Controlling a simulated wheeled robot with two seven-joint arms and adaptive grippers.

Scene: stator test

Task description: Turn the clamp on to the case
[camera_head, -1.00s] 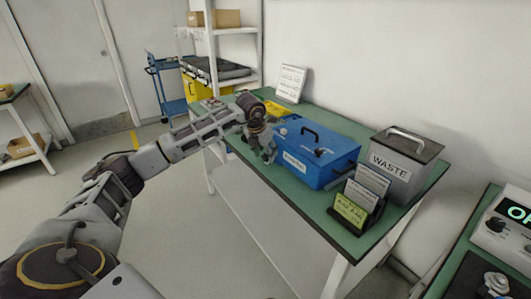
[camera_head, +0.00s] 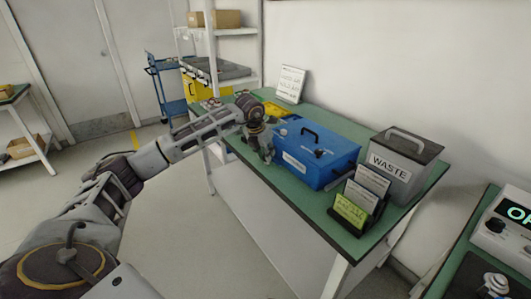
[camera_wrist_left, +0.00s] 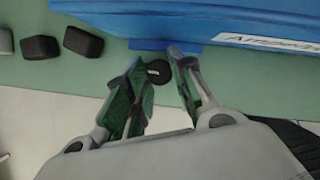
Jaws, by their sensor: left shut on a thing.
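The blue case (camera_head: 322,178) sits on the green-topped bench, with a black handle on its lid and a white label on its front. My left gripper (camera_head: 267,157) is at the near left end of the case. In the left wrist view, its two fingers (camera_wrist_left: 161,72) are beside the blue case wall (camera_wrist_left: 225,22). The gripper is shut on the clamp (camera_wrist_left: 158,72), of which only a dark round part shows between the fingertips, just below a blue tab. The rest of the clamp is hidden. My right gripper is not in view.
A grey WASTE bin (camera_head: 404,168) and a card holder with a yellow-green card (camera_head: 350,209) stand right of the case. A yellow item (camera_head: 274,108) lies behind it. Dark blocks (camera_wrist_left: 83,41) lie left of my fingers. A device with a display (camera_head: 505,222) is at far right.

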